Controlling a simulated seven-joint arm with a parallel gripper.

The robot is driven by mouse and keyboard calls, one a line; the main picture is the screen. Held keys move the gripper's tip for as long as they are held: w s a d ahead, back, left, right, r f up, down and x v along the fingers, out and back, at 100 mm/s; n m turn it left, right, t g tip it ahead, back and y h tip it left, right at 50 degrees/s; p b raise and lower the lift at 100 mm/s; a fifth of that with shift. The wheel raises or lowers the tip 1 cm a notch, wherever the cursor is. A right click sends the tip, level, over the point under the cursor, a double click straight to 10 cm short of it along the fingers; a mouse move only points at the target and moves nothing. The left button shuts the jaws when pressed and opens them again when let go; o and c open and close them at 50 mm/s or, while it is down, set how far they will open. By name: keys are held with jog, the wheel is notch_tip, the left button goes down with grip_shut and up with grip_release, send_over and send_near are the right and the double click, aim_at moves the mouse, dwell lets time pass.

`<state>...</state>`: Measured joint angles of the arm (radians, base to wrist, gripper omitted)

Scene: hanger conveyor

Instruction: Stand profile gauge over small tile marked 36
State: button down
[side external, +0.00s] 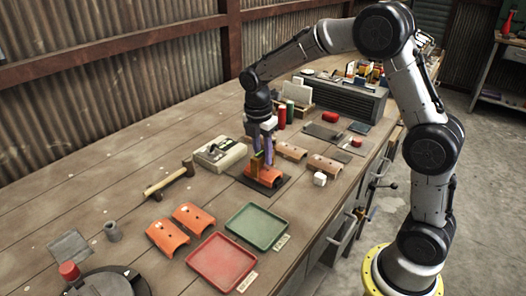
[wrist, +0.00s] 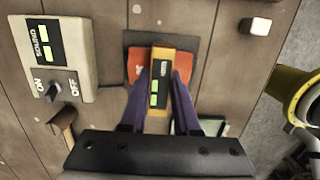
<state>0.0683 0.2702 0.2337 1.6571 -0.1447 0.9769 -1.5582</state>
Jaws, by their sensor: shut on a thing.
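My gripper (side external: 264,152) is shut on the profile gauge (wrist: 160,85), a yellow block with a dark face and green display panels. In the side external view the gauge (side external: 257,164) is upright between the fingers, right over an orange curved tile (side external: 268,176). The tile lies on a dark mat (side external: 243,176). In the wrist view the tile (wrist: 185,62) shows on both sides of the gauge, which covers its middle. I cannot tell whether the gauge touches the tile. No number on the tile is readable.
A box with an ON/OFF switch (side external: 219,154) and a mallet (side external: 170,180) lie left. In front are two orange tiles (side external: 167,235) (side external: 193,217), a red tray (side external: 222,263) and green tray (side external: 256,227).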

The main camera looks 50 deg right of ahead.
jog(key=shift+f, duration=0.95)
jog(key=c, duration=0.6)
grip_release()
jog(key=shift+o, duration=0.2)
notch_tip(320, 180, up, 14)
jog(key=a, duration=0.1)
jog(key=shift+a+f, duration=0.15)
jog(key=shift+a, duration=0.2)
dwell(0.9)
